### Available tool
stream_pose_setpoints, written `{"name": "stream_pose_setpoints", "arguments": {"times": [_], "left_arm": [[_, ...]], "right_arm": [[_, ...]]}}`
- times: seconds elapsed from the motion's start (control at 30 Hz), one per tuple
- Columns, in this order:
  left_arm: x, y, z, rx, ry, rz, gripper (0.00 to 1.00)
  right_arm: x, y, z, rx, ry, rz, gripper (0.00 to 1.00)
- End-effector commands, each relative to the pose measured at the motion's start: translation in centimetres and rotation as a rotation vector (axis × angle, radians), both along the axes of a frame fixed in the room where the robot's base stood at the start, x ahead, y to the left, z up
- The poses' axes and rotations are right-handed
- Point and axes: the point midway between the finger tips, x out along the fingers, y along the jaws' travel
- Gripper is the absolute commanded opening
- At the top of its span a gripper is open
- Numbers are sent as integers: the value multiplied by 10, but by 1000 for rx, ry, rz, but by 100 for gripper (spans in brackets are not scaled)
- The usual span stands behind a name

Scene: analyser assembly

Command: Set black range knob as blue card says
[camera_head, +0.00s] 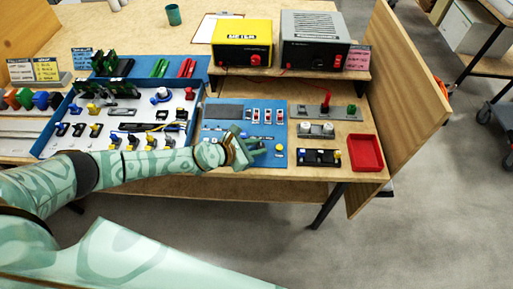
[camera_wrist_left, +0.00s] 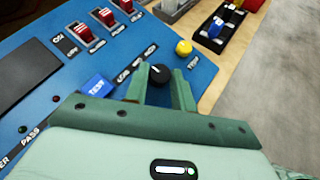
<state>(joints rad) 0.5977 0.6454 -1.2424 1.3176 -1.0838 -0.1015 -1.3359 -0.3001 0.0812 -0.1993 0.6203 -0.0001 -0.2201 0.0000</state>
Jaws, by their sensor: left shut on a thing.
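The black range knob (camera_wrist_left: 159,73) is on the blue panel (camera_wrist_left: 205,72); the panel also shows in the head view (camera_head: 222,124). My left gripper (camera_wrist_left: 160,91) is shut on the knob, with a green finger on either side of it. The knob has a small pale mark; its exact direction is too small to tell. Printed range labels (camera_wrist_left: 137,63) run beside the knob. In the head view my left gripper (camera_head: 257,150) covers the knob. A blue card (camera_head: 80,58) stands at the back left; its writing is too small to read. My right gripper is not in view.
Close to the knob are a yellow button (camera_wrist_left: 183,47) and a blue TEST button (camera_wrist_left: 97,86). Red switches (camera_wrist_left: 83,33) sit farther up the panel. A red tray (camera_head: 366,168) lies at the right. A yellow box (camera_head: 242,48) and a grey box (camera_head: 315,53) stand behind.

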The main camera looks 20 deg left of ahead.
Motion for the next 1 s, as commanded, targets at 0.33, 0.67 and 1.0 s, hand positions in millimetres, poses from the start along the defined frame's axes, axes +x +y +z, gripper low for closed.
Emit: {"name": "stream_pose_setpoints", "arguments": {"times": [0.33, 0.67, 1.0], "left_arm": [[0, 0, 0, 4, 2, -22, 2], [0, 0, 1, 3, 1, -21, 47], [-5, 5, 5, 4, 1, -21, 47]], "right_arm": [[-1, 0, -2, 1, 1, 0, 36], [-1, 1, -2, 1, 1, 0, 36], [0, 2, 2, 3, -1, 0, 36]]}}
